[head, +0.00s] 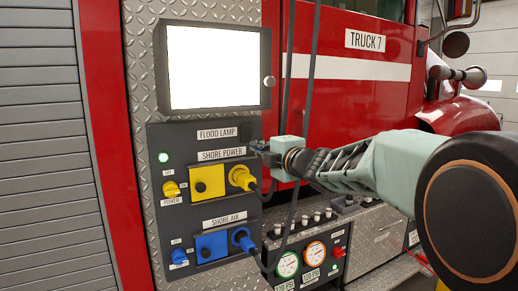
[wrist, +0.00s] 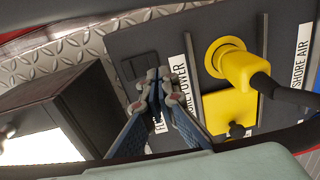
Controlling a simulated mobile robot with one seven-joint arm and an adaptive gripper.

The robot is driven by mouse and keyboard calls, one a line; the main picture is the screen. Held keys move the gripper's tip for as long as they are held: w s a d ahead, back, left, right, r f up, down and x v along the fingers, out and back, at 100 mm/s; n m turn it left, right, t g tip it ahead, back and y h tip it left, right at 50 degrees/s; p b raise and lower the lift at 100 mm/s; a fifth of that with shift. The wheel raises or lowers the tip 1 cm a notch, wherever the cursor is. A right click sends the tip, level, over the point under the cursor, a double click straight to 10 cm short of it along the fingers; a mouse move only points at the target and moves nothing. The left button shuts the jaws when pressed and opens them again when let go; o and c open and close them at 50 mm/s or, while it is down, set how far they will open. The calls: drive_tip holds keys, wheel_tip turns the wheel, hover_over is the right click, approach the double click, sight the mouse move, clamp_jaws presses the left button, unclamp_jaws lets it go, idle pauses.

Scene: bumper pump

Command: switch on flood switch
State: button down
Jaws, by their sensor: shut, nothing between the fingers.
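The FLOOD LAMP label (head: 216,133) is at the top of the dark control panel in the head view. A small black switch (wrist: 138,69) shows beyond my fingertips in the wrist view, beside the partly hidden label. Its on or off position is not clear. My gripper (head: 262,147) is at the panel's upper right edge, with its fingers shut and empty. In the wrist view my gripper (wrist: 159,80) has its fingertips close to the switch; I cannot tell whether they touch it. The lamp face (head: 205,66) above the panel is bright white.
A yellow SHORE POWER plug (head: 241,177) and a blue SHORE AIR plug (head: 242,239) stick out below, with dark cables hanging nearby. A yellow power knob (head: 171,189) and blue knob (head: 179,257) are at left. Gauges (head: 288,264) sit lower right.

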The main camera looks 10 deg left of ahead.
drive_tip(key=f+b+v, duration=0.1)
drive_tip(key=v, duration=0.8)
drive_tip(key=shift+f, duration=0.2)
drive_tip(key=shift+d, duration=0.15)
